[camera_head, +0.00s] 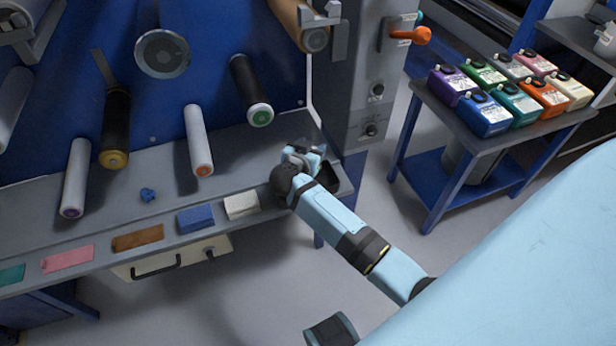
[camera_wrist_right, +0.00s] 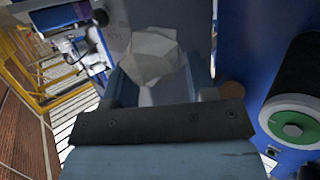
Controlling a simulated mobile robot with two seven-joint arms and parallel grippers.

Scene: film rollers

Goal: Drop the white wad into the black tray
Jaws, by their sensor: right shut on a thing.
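The white wad (camera_wrist_right: 152,55) is a crumpled, faceted lump in the right wrist view, between the fingers of my right gripper (camera_wrist_right: 152,82). The gripper is shut on it. In the head view my right gripper (camera_head: 308,153) is over the right end of the grey ledge; I cannot make out the wad clearly there. The black tray (camera_head: 343,186) shows at the ledge's right end, just below and right of the gripper, partly hidden by my right arm. I cannot see inside it fully. My left gripper is not in view.
Rollers, including a green-ended black one (camera_head: 252,92), jut from the blue panel. Colored jugs (camera_head: 486,115) stand on a side table.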

